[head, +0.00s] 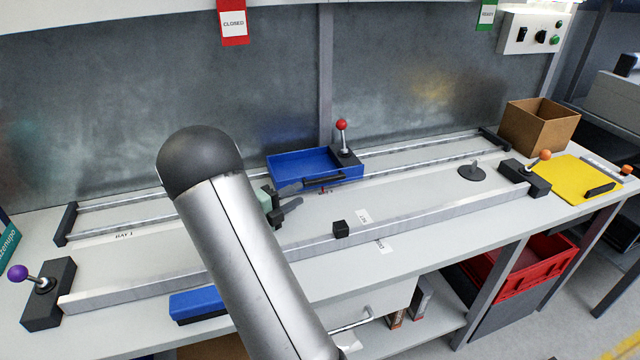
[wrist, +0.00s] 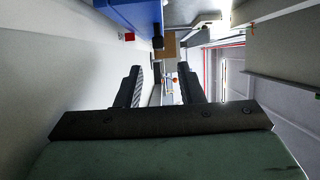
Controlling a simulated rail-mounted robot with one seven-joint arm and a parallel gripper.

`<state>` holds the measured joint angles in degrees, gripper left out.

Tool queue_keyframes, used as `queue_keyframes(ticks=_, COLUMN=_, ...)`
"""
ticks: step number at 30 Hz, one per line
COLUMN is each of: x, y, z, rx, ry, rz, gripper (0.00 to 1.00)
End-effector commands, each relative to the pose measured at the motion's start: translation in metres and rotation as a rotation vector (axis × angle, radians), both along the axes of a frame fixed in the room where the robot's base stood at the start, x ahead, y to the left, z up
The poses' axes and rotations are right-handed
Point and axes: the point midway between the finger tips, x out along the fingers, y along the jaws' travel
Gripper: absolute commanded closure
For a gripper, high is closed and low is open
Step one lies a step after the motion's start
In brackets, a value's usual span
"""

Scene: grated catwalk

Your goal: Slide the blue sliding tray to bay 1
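The blue sliding tray (head: 290,170) sits on the rear pair of rails, around the middle of their length. It has a dark handle bar (head: 323,181) on its front face and a red-knobbed lever (head: 342,126) at its right end. The "BAY 1" label (head: 124,236) lies at the left end of the rails. My gripper (head: 297,195) is just in front of the tray's left part, apart from the handle as far as I can tell. In the wrist view, its two fingers (wrist: 159,72) stand apart with nothing between them, and the tray (wrist: 128,12) shows at the top.
A front rail (head: 420,212) carries a small black block (head: 340,229). A purple-knobbed lever (head: 40,284) stands at left, an orange-knobbed lever (head: 535,167) at right. A black disc (head: 472,173), cardboard box (head: 540,125) and yellow mat (head: 572,184) are at right. The rails left of the tray look clear.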

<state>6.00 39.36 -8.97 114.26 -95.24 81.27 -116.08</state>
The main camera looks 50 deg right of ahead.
Motion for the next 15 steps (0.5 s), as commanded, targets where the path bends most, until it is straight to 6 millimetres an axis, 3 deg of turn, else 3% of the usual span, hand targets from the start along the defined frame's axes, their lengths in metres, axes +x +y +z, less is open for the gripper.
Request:
queue_keyframes(ticks=9, x=-0.006, y=-0.064, z=0.000, rx=0.002, ry=-0.004, rz=-0.004, gripper=0.65)
queue_keyframes(ticks=15, x=-0.007, y=-0.087, z=0.000, rx=0.002, ry=-0.004, rz=-0.003, gripper=0.65)
